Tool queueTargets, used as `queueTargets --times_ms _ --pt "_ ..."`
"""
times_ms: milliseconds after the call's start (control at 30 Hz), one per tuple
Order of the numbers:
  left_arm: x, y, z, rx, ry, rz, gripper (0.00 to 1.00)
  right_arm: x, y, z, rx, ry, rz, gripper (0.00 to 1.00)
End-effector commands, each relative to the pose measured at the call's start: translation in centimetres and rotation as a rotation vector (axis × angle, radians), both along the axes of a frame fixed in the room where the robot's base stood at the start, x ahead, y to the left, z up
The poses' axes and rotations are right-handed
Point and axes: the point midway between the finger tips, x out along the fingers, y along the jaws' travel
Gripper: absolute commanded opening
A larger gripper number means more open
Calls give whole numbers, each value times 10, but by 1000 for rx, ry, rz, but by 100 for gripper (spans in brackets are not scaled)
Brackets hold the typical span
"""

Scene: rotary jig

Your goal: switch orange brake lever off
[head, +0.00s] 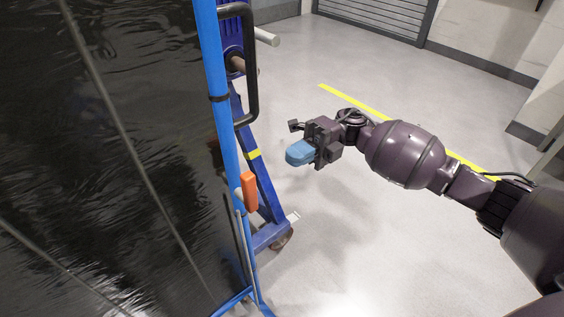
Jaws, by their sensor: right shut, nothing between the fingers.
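The orange brake lever (249,191) stands roughly upright on the lower part of the jig's blue frame, left of the picture's middle. My right gripper (293,156) has blue fingers and comes in from the right. It is shut and empty, up and to the right of the lever, with a clear gap between them in the picture. Nothing touches the lever. My left gripper is not in view.
The rotary jig's blue post (221,125) carries a black handle (252,65) above the lever. A large black panel (110,150) fills the left side. A blue leg (264,185) with a caster stands behind. Grey floor (340,240) is open to the right.

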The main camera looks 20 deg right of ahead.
Motion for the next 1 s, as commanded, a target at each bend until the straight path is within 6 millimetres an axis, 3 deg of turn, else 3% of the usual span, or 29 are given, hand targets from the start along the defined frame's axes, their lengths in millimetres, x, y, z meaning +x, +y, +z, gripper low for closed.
queueTargets --times_ms 200,400,1000 --pt "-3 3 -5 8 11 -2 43 14 -36 -1 0 1 -2 0" --pt "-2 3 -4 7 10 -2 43 20 -54 0 0 -1 0 0" --pt "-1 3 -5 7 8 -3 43 21 -58 1 1 -1 0 0"
